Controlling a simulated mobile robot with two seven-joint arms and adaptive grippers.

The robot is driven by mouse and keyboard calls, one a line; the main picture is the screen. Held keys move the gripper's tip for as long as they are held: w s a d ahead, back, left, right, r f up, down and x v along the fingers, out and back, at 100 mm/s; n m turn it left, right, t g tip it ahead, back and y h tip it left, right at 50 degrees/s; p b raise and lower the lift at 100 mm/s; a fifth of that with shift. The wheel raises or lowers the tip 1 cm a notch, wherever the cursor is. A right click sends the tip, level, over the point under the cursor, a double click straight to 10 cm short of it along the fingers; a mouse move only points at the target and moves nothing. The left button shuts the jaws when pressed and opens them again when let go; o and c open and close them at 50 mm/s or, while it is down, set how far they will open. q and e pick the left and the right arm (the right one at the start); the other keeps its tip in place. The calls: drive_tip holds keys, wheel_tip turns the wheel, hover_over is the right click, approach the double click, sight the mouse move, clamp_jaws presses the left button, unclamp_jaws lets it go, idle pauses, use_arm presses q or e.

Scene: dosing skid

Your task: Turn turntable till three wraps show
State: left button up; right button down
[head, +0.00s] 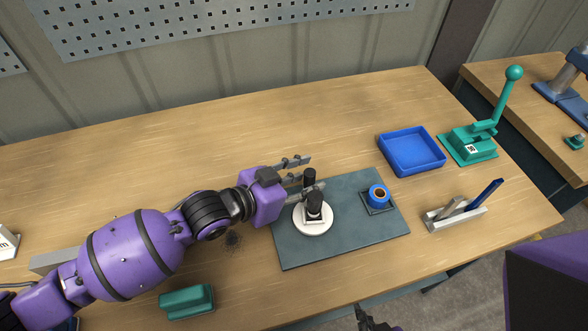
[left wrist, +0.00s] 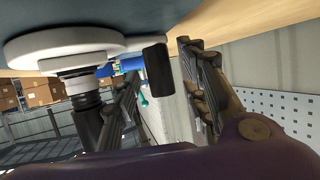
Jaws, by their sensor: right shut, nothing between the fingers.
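The white turntable (head: 313,231) sits on the grey-blue mat, and a dark fitting (head: 314,206) stands upright at its middle. A black upright peg (head: 310,177) stands at the turntable's far side. My left gripper (head: 317,174) is open, with one finger on each side of the peg. In the left wrist view, the peg (left wrist: 157,70) hangs between the spread fingers (left wrist: 165,90), with gaps visible; contact cannot be told. That view shows the turntable (left wrist: 60,45) upside down. A blue tape roll (head: 379,193) sits on a dark holder. My right gripper (head: 366,318) is shut and empty at the bottom edge.
The mat (head: 350,240) lies on a wooden bench. A green block (head: 187,301) lies front left. The bench behind the mat is clear.

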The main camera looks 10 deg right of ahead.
use_arm(q)
drive_tip(key=shift+d, duration=0.1)
drive_tip(key=shift+f, duration=0.1)
clamp_jaws()
idle(0.4)
